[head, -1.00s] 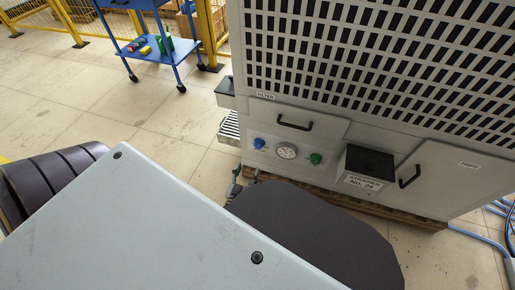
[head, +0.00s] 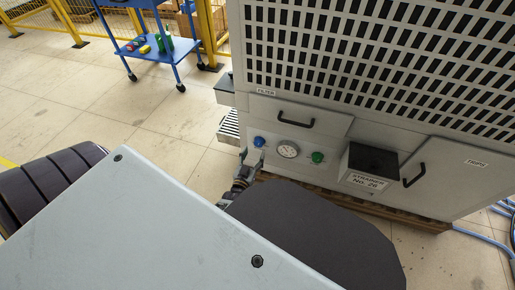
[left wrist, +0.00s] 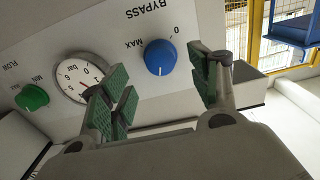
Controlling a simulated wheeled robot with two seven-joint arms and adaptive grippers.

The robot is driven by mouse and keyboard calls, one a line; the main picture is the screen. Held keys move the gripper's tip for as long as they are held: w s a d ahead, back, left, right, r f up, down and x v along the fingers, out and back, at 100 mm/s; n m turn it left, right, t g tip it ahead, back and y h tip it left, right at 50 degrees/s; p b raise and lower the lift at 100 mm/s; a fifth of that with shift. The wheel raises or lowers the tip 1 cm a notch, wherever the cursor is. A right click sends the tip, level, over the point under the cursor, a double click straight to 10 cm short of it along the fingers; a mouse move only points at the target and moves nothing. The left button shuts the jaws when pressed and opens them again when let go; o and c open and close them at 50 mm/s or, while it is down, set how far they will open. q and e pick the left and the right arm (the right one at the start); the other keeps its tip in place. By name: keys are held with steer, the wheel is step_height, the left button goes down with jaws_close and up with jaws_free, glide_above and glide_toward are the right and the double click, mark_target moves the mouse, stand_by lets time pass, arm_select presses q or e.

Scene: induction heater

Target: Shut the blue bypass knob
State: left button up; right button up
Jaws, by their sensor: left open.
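The blue bypass knob (head: 259,142) is on the cabinet's front panel, left of a round gauge (head: 288,150). In the left wrist view the blue knob (left wrist: 160,57) carries a white pointer line, with the labels BYPASS, MAX and 0 around it, upside down. My left gripper (head: 250,160) is just below the knob in the head view, partly hidden behind my own body. In the left wrist view my left gripper (left wrist: 168,92) is open, its green-padded fingers apart on either side of the knob, seemingly short of it. My right gripper is not in view.
A green knob (head: 317,157) sits right of the gauge. Drawer and door handles stick out from the cabinet. A blue cart (head: 150,50) stands at the back left, with open floor before it.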

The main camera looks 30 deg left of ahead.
mark_target(258, 145)
arm_select(q)
steer(key=shift+b+x, duration=1)
steer(key=shift+x, duration=1.85)
steer(key=shift+c, duration=0.4)
steer(key=c, duration=0.9)
